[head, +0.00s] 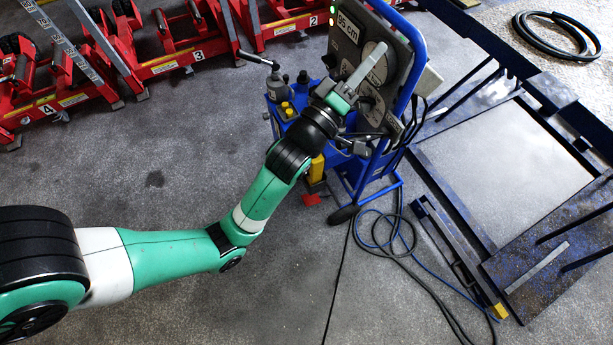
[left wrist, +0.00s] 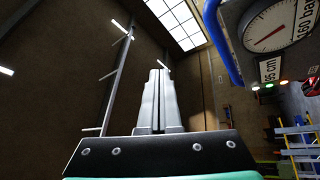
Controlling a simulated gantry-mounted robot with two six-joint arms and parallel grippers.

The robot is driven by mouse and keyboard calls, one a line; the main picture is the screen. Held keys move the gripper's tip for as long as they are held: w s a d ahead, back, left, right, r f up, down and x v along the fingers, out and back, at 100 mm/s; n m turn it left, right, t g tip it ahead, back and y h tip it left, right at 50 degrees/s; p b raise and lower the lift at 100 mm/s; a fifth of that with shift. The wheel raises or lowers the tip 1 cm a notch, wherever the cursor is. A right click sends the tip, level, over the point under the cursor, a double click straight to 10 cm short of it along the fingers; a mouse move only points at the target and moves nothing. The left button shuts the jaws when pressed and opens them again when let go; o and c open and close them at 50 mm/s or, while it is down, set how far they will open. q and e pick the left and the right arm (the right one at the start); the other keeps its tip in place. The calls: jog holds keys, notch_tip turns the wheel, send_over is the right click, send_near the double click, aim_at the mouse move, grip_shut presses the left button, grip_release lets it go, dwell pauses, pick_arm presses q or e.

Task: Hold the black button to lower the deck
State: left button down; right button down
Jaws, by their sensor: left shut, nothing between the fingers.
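A blue wheeled control cart (head: 405,90) stands at the upper middle of the head view. Its grey panel carries a display in cm (head: 348,27) and a round gauge (head: 376,54). My left gripper (head: 376,54) is shut and empty, its pale fingers in front of the panel in that view. In the left wrist view its closed fingers (left wrist: 158,85) point upward, with the gauge (left wrist: 270,27) and display (left wrist: 268,70) at the upper right. I cannot make out the black button. A dark blue steel deck frame (head: 560,240) lies at the right. My right gripper is out of view.
Red numbered jack units (head: 180,62) line the upper left. Black and blue hoses (head: 395,248) lie on the floor below the cart. A coiled black hose (head: 555,40) lies at the upper right.

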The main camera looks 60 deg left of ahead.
pick_arm(q)
jog(key=s+a+f+n+g+y+b, duration=0.1)
jog(key=a+f, duration=0.1)
jog(key=f, duration=0.5)
jog(key=s+a+f+n+g, duration=0.1)
jog(key=a+f+g, duration=0.1)
jog(key=f, duration=0.5)
jog(key=n+g+b, duration=0.3)
jog(key=g, duration=0.2)
send_over(305, 174)
jog(key=s, duration=0.4)
notch_tip(305, 174, down, 23)
jog(key=s+f+g+b, duration=0.1)
jog(key=s+f+g, duration=0.1)
jog(key=s+f, duration=0.7)
jog(key=shift+a+f+n+g, duration=0.15)
jog(key=shift+f+n+g, duration=0.15)
jog(key=shift+f, duration=0.3)
jog(key=w+b, duration=0.4)
jog(key=w, duration=0.4)
jog(key=shift+w+d, duration=0.3)
jog(key=shift+w, duration=0.05)
